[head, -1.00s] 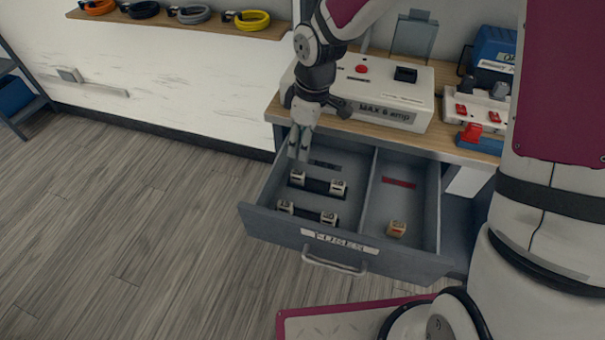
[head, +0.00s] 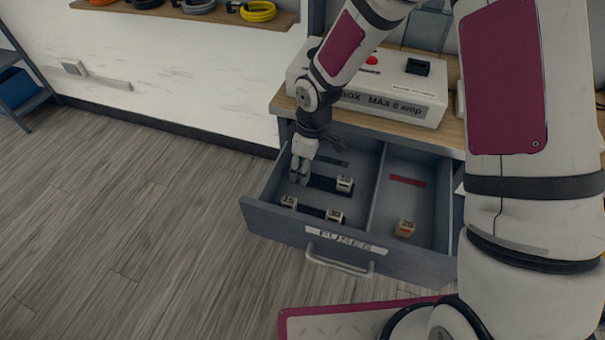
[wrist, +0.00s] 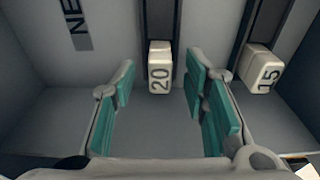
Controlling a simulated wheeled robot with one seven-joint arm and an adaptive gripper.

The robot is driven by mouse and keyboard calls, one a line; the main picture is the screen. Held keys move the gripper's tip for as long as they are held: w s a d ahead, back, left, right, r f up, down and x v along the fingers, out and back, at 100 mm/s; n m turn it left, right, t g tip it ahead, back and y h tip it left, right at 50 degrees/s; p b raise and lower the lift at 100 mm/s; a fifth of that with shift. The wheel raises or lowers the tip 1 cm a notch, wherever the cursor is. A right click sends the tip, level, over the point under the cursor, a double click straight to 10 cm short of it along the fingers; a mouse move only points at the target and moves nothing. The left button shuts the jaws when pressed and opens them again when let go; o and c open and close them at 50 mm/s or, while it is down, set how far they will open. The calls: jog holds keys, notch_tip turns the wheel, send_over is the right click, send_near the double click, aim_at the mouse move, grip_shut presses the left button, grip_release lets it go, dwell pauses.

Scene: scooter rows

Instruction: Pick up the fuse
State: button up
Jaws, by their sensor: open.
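My gripper (head: 300,176) is open and points down into the left compartment of the open drawer. In the wrist view, a cream fuse marked 20 (wrist: 160,66) lies ahead between my teal-padded fingers (wrist: 161,85), at the end of a dark slot. Two more fuses sit at the back right (head: 344,184) and front right (head: 335,216) of that compartment.
The drawer (head: 340,241) has a handle and a "FUSES" label. A divider (head: 377,200) separates the right compartment, which holds one orange-and-cream fuse (head: 405,228). A white box marked "MAX 6 amp" (head: 390,102) stands on the wooden worktop (head: 455,138) behind the drawer.

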jog(key=shift+f, duration=0.5)
grip_shut()
jog(key=shift+r, duration=0.1)
